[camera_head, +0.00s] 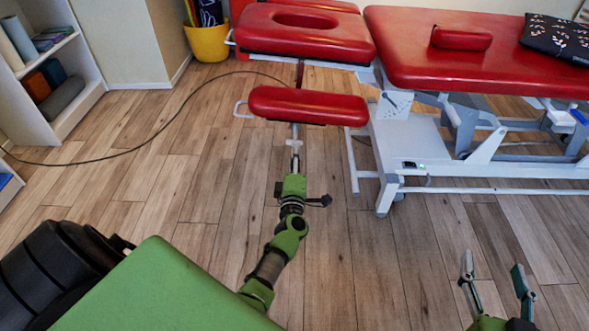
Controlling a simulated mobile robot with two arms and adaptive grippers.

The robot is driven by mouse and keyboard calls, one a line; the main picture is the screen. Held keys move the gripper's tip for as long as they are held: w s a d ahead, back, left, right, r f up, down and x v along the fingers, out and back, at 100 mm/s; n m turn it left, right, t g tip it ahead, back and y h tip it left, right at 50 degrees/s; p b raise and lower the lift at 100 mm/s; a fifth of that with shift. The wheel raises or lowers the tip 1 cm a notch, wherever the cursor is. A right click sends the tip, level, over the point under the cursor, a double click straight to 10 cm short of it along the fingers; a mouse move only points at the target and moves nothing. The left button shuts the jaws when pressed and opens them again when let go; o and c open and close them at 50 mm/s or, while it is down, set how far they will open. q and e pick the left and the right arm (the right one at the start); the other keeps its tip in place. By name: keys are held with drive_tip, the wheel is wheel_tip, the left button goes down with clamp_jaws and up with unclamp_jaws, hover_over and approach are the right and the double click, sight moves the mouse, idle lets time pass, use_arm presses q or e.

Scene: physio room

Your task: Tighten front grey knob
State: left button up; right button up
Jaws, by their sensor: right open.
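The red treatment table (455,60) stands at the upper right on a white frame. A separate red pad (305,106) sits in front of its red head section (300,38), which has an oval hole. My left gripper (295,145) reaches up the middle to just below this front pad. Its fingers look narrow and edge-on, so I cannot tell whether they are open or touch anything. I cannot make out the front grey knob; it may be hidden by the pad or the gripper. My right gripper (494,271) is open and empty over the floor at the lower right.
A red bolster (461,38) and a dark patterned cushion (558,38) lie on the table. A yellow bucket (207,43) stands behind. A black cable (150,140) crosses the floor. A white shelf (75,100) is at the left.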

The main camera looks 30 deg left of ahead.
use_arm(q)
drive_tip(key=v, duration=0.6)
drive_tip(key=shift+w, duration=0.1)
